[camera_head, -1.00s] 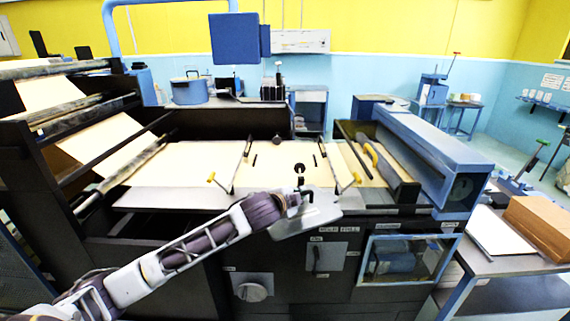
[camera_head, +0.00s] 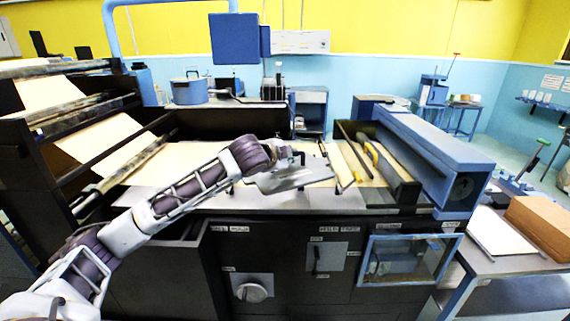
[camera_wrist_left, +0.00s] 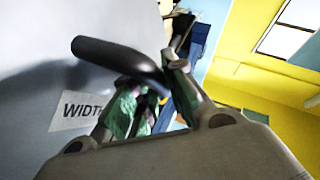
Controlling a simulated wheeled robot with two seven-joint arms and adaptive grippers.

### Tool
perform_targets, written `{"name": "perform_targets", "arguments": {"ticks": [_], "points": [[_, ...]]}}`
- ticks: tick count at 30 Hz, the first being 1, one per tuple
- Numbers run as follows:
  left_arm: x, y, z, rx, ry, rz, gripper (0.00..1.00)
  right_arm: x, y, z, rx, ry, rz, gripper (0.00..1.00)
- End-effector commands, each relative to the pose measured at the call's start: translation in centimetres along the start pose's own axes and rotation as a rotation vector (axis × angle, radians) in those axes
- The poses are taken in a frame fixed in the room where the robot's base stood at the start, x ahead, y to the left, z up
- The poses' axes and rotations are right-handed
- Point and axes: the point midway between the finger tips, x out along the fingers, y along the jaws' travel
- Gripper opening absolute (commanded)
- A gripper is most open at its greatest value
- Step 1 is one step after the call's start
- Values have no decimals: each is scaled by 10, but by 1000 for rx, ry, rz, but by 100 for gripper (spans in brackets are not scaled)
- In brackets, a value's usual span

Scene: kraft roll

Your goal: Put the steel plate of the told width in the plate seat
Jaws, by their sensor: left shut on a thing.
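The steel plate (camera_head: 290,179) is a flat grey sheet, held slightly tilted over the machine's table in the head view. In the left wrist view its grey face (camera_wrist_left: 50,90) fills the left side, with a label (camera_wrist_left: 82,110) reading "WIDTH", partly covered. A black bent handle (camera_wrist_left: 115,57) stands out from the plate. My left gripper (camera_head: 290,158) is shut on the plate by this handle; its green-padded fingers (camera_wrist_left: 152,100) show in the left wrist view. The width number cannot be read. I cannot make out the plate seat. My right gripper is out of view.
Cream paper (camera_head: 195,158) covers the machine's table. A blue housing (camera_head: 430,145) and a yellow-handled part (camera_head: 371,154) stand to the right of the plate. A side table (camera_head: 520,258) with a brown stack is at far right. The front panel has a knob (camera_head: 250,292).

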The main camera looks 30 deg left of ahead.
Motion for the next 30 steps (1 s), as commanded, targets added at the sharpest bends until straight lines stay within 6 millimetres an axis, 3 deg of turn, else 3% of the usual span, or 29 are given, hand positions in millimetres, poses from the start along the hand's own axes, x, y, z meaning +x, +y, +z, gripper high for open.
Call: {"name": "perform_targets", "arguments": {"ticks": [3,16,23,30], "points": [[-2,-20,2,0,-1,-11,0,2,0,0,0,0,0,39],[-3,-57,14,-4,3,-7,0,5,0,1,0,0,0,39],[0,-69,24,0,16,2,0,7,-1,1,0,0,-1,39],[5,-67,33,14,44,17,0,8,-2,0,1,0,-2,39]]}}
